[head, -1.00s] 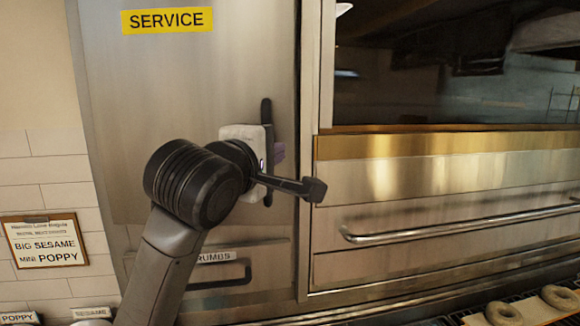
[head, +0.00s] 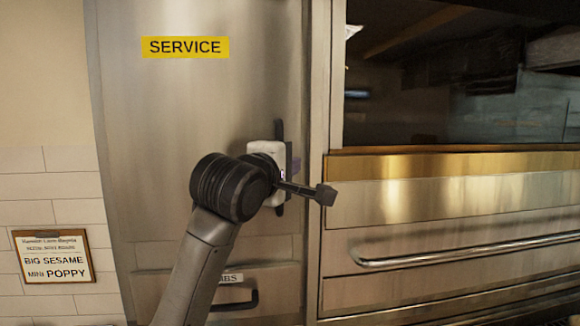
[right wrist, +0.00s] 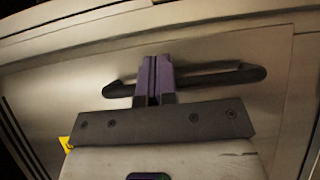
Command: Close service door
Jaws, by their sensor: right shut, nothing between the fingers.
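The service door (head: 215,90) is a tall steel panel with a yellow SERVICE label (head: 185,47). Its right edge runs close along the oven's frame, and I cannot tell whether a thin gap is left. A black vertical handle (head: 279,130) sits near that edge and also shows in the right wrist view (right wrist: 225,80). My right gripper (head: 297,165) is at the handle, its body hiding the handle's middle. In the right wrist view, its purple fingers (right wrist: 153,80) are together with nothing between them, overlapping the handle. I cannot tell whether they touch it. My left gripper is out of view.
An oven with a dark window (head: 450,90), a brass strip (head: 450,160) and a long bar handle (head: 460,251) stands right of the door. A crumbs drawer pull (head: 240,301) is below. A clipboard sign (head: 53,257) hangs on the tiled wall at left.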

